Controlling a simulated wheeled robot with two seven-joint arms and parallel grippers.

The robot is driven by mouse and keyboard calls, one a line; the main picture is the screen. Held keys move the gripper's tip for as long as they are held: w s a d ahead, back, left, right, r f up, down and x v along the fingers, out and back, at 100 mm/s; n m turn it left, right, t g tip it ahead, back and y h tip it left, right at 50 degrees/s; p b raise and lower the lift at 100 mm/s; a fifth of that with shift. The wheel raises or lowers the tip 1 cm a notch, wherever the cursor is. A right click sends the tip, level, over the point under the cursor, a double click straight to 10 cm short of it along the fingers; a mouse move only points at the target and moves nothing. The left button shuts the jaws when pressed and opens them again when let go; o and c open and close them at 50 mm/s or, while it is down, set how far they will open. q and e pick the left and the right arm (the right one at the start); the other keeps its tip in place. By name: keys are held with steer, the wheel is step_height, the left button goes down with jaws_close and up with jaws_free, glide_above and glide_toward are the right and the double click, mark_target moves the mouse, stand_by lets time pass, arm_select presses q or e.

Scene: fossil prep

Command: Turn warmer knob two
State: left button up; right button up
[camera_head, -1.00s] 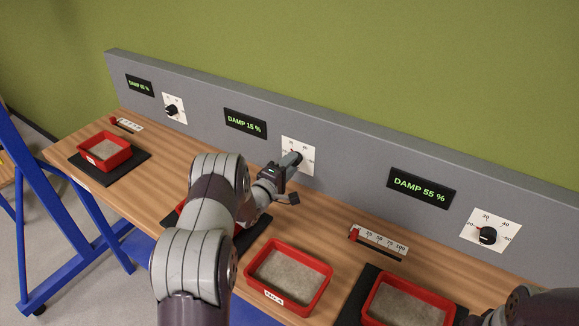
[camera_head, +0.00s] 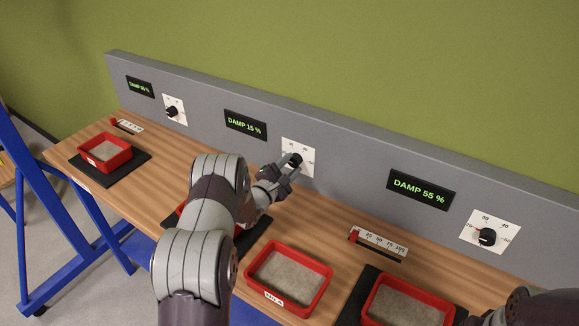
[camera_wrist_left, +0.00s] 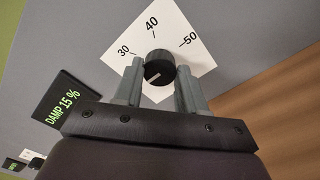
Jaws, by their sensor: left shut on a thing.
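The middle warmer knob (camera_head: 296,160) is black and round on a white dial plate (camera_head: 307,170), right of the DAMP 15 % display (camera_head: 246,125). My left gripper (camera_head: 292,164) reaches the panel there, with its fingers shut on the knob. In the left wrist view the knob (camera_wrist_left: 159,68) sits between the two grey fingers, below the numbers 30, 40 and 50. A pale mark on its face points to the lower left. My right gripper is not visible; only part of my right arm shows at the lower right corner.
Other knobs stand at left (camera_head: 171,111) and right (camera_head: 487,236), the right one beside a DAMP 55 % display (camera_head: 421,189). Red trays (camera_head: 330,279) of grey material and a slider scale (camera_head: 379,241) are on the wooden bench (camera_head: 150,170). My left arm passes over one tray.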

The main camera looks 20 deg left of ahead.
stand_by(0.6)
arm_select(q)
steer(key=o, duration=1.1)
steer(key=shift+c, duration=0.2)
steer(key=s, duration=0.4)
steer(key=s+a+b, duration=0.1)
steer(key=s, duration=0.7)
steer(key=shift+s+a+b, duration=0.3)
steer(key=shift+a+b, duration=0.05)
steer(key=shift+a, duration=0.05)
